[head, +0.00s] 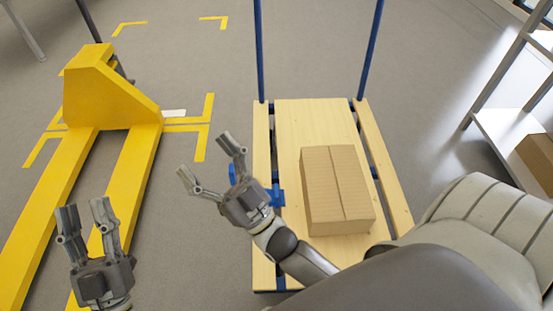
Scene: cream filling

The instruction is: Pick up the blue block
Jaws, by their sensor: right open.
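Small blue parts (277,195) show beside and behind my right gripper (208,161), at the left side of a wooden platform. I cannot tell whether they are the blue block or part of the platform's blue frame. My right gripper is open, with its fingers spread wide and nothing between them. It is over the platform's left edge and points up and left in the picture. My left gripper (85,212) is at the lower left, over the yellow pallet jack. Its fingers are apart and empty.
The wooden platform (292,125) has two upright blue posts and carries a closed cardboard box (337,188). A yellow pallet jack (105,95) stands at the left. A metal shelf (505,130) with another box (540,158) stands at the right. Grey floor lies clear between jack and platform.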

